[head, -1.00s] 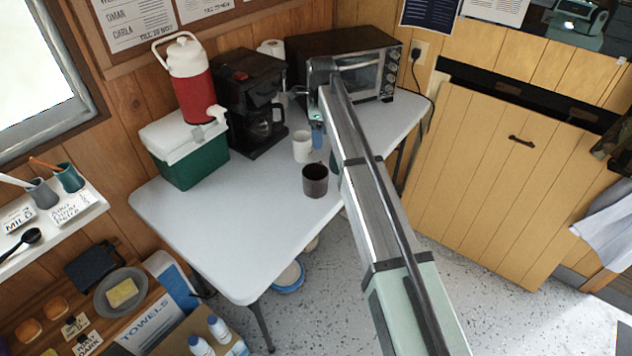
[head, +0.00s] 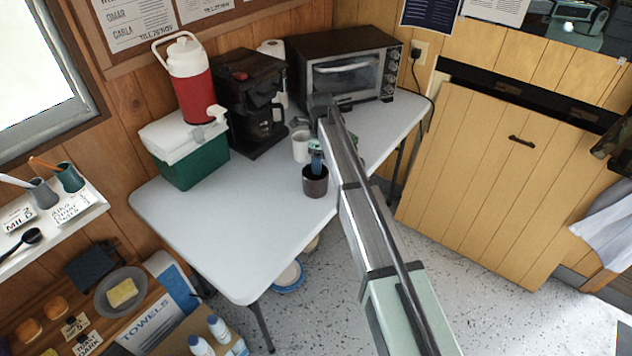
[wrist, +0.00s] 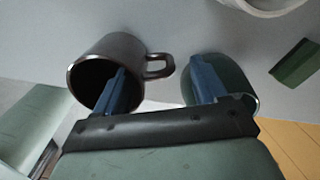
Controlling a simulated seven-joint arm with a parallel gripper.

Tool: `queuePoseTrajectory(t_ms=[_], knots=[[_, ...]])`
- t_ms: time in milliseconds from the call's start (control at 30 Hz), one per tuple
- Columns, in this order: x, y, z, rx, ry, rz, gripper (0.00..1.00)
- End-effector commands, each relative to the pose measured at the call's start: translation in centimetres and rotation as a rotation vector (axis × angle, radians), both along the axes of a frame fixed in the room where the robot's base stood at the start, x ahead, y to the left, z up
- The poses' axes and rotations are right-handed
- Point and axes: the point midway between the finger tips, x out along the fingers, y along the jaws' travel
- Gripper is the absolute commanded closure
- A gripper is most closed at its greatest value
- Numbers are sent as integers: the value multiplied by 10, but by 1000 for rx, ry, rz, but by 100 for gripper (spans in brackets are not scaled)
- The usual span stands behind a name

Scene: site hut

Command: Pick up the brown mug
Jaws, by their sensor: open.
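The brown mug (head: 315,187) stands upright near the table's front edge in the head view. In the wrist view the brown mug (wrist: 112,58) is at left, its handle pointing right between the fingers. My gripper (wrist: 162,82) is open and empty. One blue finger overlaps the mug's mouth; whether it is inside or above the rim I cannot tell. The other finger is beyond the handle, in front of a dark green cup (wrist: 238,82). In the head view my gripper (head: 316,160) is just above the brown mug; my arm hides part of the area.
A white mug (head: 300,147) stands just behind the brown one. A coffee maker (head: 250,95), a toaster oven (head: 345,70) and a green cooler (head: 187,155) are at the back. A dark green block (wrist: 296,63) lies at right in the wrist view. The table's front left is clear.

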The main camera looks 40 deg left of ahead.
Motion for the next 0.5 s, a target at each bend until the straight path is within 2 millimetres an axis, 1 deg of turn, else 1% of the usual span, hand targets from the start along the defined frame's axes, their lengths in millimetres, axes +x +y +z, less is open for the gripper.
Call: queuePoseTrajectory(t_ms=[100,233,333,500], knots=[[-1,-2,-18,-2,1,0,28],[-1,-2,-32,0,1,0,28],[-1,-1,-36,0,0,0,28],[-1,-1,-36,0,0,0,28]])
